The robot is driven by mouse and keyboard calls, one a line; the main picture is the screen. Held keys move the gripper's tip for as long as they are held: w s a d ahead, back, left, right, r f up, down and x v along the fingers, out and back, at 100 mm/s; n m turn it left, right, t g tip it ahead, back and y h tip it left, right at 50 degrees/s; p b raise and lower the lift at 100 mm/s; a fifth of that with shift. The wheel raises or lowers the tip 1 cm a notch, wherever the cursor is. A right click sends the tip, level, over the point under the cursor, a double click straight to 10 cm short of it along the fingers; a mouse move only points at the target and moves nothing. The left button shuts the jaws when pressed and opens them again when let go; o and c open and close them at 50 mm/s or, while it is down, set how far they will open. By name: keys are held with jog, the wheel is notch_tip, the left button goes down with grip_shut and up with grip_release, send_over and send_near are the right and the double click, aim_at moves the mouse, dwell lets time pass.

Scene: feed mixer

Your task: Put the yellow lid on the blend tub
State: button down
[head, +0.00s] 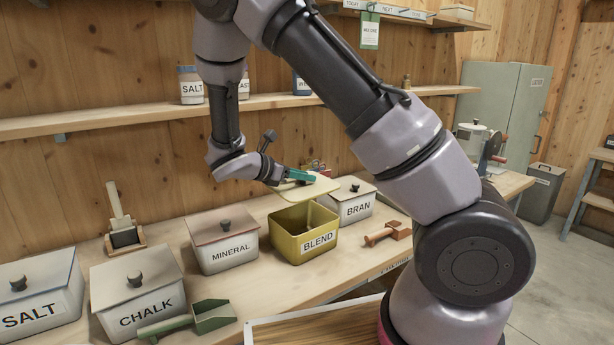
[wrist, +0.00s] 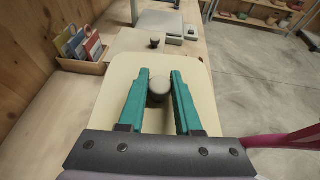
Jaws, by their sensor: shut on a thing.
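The blend tub (head: 304,246) is an olive-yellow box with a BLEND label. It stands open on the bench between the mineral and bran tubs. My gripper (head: 300,177) is shut on the knob of the pale yellow lid (head: 311,189) and holds it above the tub's back part. In the wrist view the teal fingers (wrist: 160,78) stand on both sides of the grey knob (wrist: 158,91), and the lid (wrist: 118,82) hides the tub below.
The lidded mineral tub (head: 226,252) is on the left and the lidded bran tub (head: 357,208) on the right. A wooden scoop (head: 388,234) lies in front of bran. A rack of packets (wrist: 85,55) stands by the wall. A shelf (head: 130,118) runs above the bench.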

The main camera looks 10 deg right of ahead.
notch_tip(320, 180, down, 9)
dwell(1.1)
dwell(1.2)
jog(key=shift+c, duration=0.6)
grip_release()
jog(key=shift+r, duration=4.5)
